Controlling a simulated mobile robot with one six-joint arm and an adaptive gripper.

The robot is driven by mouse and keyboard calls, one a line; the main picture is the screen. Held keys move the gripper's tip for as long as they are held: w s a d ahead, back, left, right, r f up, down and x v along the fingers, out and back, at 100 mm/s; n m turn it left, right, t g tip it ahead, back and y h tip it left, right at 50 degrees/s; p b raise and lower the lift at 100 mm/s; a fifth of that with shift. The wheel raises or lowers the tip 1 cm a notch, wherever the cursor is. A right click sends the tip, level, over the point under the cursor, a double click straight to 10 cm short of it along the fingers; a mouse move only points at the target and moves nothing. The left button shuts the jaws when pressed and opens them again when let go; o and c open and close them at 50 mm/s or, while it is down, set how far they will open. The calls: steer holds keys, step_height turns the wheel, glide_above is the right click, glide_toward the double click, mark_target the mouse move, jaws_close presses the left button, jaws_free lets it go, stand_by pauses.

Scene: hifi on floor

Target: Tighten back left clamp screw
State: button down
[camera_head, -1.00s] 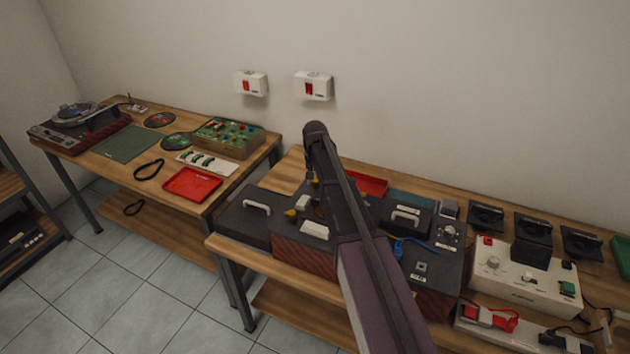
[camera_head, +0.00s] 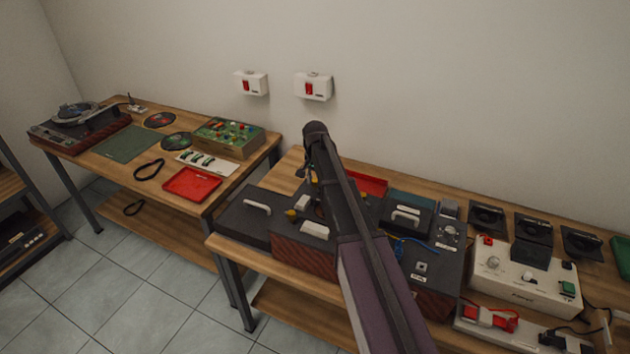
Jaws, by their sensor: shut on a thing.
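A dark device with a red-brown ribbed front (camera_head: 303,256) stands on the right bench, with small yellow knobs (camera_head: 291,215) and white blocks on its top. My gripper (camera_head: 310,186) shows only as a small dark part at the left edge of my own arm, over the back of this device. It is shut at what looks like the back left clamp screw. The arm hides most of the jaws and the screw, so the exact grip cannot be seen.
A dark lid with a white handle (camera_head: 257,209) lies left of the device. A red tray (camera_head: 371,184) is behind my arm. A dark box with a blue cable (camera_head: 421,266) and a white power unit (camera_head: 525,284) stand to the right. The wall behind is close.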

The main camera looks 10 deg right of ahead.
steer(key=shift+c, duration=2)
jaws_free()
steer(key=shift+w, duration=0.1)
steer(key=shift+n, duration=0.5)
